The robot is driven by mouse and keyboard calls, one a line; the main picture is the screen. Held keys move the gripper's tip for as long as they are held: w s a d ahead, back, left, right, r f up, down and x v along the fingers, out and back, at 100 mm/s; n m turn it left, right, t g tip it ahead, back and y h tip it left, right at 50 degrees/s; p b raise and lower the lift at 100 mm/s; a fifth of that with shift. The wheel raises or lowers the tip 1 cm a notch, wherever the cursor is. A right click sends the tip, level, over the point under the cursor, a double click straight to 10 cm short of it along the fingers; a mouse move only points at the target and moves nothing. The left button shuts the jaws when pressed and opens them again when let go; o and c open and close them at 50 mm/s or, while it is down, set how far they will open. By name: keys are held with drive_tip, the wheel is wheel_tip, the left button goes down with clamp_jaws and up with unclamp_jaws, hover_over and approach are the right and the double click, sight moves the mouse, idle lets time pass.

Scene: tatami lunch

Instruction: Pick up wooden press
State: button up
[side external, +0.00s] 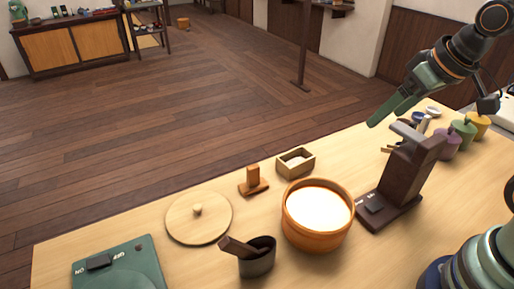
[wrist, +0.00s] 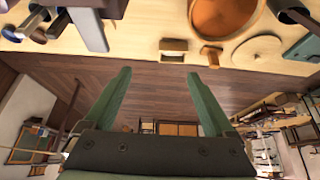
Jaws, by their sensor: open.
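The wooden press (side external: 253,182) is a small orange-brown block with an upright handle. It stands on the table between the round wooden lid (side external: 199,217) and the small open wooden box (side external: 296,162). In the wrist view the press (wrist: 211,54) shows near the top, right of centre. My gripper (side external: 388,108) is raised at the right, above the far side of the table and well apart from the press. In the wrist view my gripper (wrist: 159,73) has its two green fingers spread with nothing between them.
A tub of rice (side external: 344,229) stands near the press. A dark machine (side external: 402,178) stands tall right of the tub, below my gripper. A dark pot (side external: 257,258) holds a paddle (side external: 237,247). A green scale (side external: 124,268) lies at the front left. Coloured canisters (side external: 464,130) line the right.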

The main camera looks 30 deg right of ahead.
drive_tip(key=c, duration=0.5)
drive_tip(key=n+g, duration=0.6)
drive_tip(key=n, duration=1.1)
hover_over(253, 176)
drive_tip(key=w, duration=0.1)
drive_tip(key=f, duration=1.1)
drive_tip(key=shift+w+d, duration=0.15)
drive_tip(key=shift+d, duration=0.2)
drive_tip(key=shift+a+f, duration=0.2)
drive_tip(key=shift+f, duration=0.5)
drive_tip(key=f, duration=1.1)
drive_tip(key=shift+s+d+f, duration=0.1)
drive_tip(key=shift+s, duration=0.1)
